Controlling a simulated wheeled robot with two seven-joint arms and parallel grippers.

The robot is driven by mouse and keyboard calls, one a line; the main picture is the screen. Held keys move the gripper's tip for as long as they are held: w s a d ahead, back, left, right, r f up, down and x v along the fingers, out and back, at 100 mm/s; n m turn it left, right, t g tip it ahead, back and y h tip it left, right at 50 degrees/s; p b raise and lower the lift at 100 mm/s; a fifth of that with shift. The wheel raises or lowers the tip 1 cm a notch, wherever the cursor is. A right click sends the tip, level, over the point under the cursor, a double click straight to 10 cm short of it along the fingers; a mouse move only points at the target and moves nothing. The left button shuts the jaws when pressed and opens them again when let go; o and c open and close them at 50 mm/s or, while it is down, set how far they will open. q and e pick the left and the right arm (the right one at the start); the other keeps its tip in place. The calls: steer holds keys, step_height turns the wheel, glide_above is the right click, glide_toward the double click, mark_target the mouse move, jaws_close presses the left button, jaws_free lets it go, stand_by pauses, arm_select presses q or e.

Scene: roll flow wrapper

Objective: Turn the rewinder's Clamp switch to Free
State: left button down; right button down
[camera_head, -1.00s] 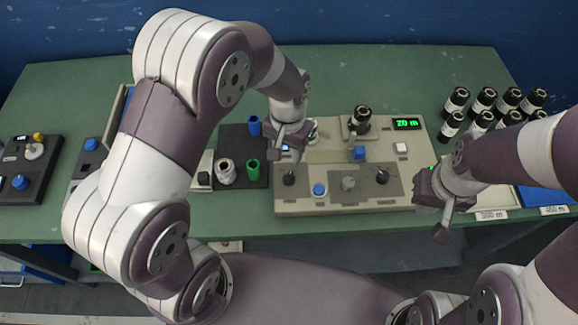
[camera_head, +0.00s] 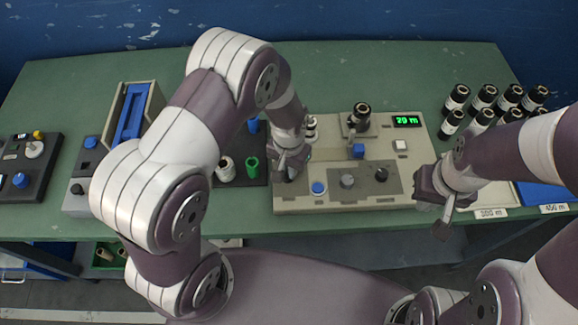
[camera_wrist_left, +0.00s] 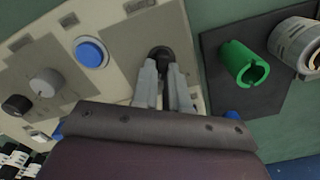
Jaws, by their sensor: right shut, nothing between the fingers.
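The rewinder (camera_head: 322,203) is a beige console with a grey front panel. Its black knob switch at the left end of the panel shows in the left wrist view (camera_wrist_left: 160,54); in the head view my gripper mostly covers it. I cannot read its label or setting. My left gripper (camera_head: 289,172) is right at this knob. In the left wrist view my left fingers (camera_wrist_left: 164,72) are a little apart, with the knob at their tips; whether they press on it is unclear. My right gripper (camera_head: 443,219) is shut and empty, off the console's right front corner.
A blue button (camera_head: 318,188), a grey knob (camera_head: 347,181) and another black knob (camera_head: 381,174) sit on the same panel. A green display (camera_head: 407,121) is at the back. A green cup-like part (camera_head: 252,165) stands left of the console. Several black-capped rolls (camera_head: 484,98) stand at right.

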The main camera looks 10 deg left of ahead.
arm_select(q)
steer(key=shift+n, duration=0.4)
steer(key=n, duration=0.2)
steer(key=n+p, duration=0.1)
steer(key=n, duration=0.1)
steer(key=shift+a+r+n, duration=0.1)
steer(key=shift+a+n, duration=0.1)
steer(key=shift+n, duration=0.2)
steer(key=n+p, duration=0.1)
steer(key=n, duration=0.5)
steer(key=shift+a, duration=0.15)
steer(key=shift+n, duration=0.3)
steer(key=c, duration=1.1)
jaws_free()
steer(key=shift+c, duration=0.2)
steer(key=shift+s, duration=0.1)
